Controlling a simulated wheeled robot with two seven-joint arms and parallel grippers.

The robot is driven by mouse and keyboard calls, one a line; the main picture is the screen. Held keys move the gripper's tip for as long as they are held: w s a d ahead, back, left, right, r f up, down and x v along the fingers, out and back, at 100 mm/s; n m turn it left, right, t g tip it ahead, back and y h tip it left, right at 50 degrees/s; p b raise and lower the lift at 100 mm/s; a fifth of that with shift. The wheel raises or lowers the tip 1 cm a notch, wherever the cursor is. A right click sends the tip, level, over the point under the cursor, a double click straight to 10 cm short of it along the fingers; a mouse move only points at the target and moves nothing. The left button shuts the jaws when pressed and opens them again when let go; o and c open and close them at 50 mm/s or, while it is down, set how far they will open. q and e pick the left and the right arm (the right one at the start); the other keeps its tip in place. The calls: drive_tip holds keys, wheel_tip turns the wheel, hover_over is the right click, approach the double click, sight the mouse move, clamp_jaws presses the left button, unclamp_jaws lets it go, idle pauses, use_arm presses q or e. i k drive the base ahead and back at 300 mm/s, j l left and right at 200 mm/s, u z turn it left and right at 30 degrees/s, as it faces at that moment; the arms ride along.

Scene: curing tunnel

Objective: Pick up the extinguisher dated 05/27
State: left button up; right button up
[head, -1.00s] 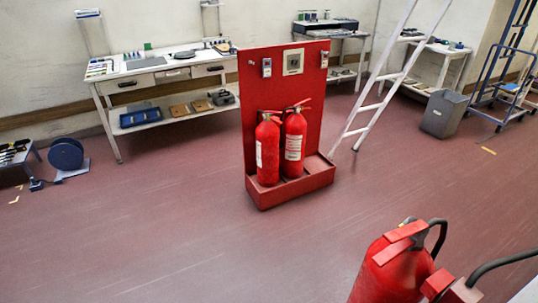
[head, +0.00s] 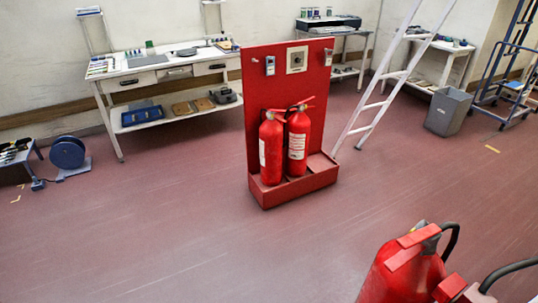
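Two red extinguishers stand upright side by side in the tray of a red stand (head: 262,110) in the head view. The left one (head: 271,160) has a white label at its left edge. The right one (head: 298,145) has a white label on its front. A larger-looking, closer red extinguisher (head: 385,280) with a black hose is cut off at the bottom right. Beside it are a red block and another black hose, mostly out of frame. No date is legible on any of them. Neither of my grippers is in view.
A white workbench (head: 122,80) stands along the back wall. A white ladder (head: 372,110) leans right of the stand, with a grey bin (head: 447,111) and blue trolley (head: 500,85) beyond. A blue reel (head: 68,153) is at left. The floor before the stand is clear.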

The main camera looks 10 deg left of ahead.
sight(271, 131)
drive_tip(key=i+j, duration=0.4)
drive_tip(key=i+j+z, duration=0.1)
drive_tip(key=i+j, duration=0.25)
drive_tip(key=j, duration=0.2)
drive_tip(key=i+j, duration=0.35)
drive_tip(key=j, duration=0.15)
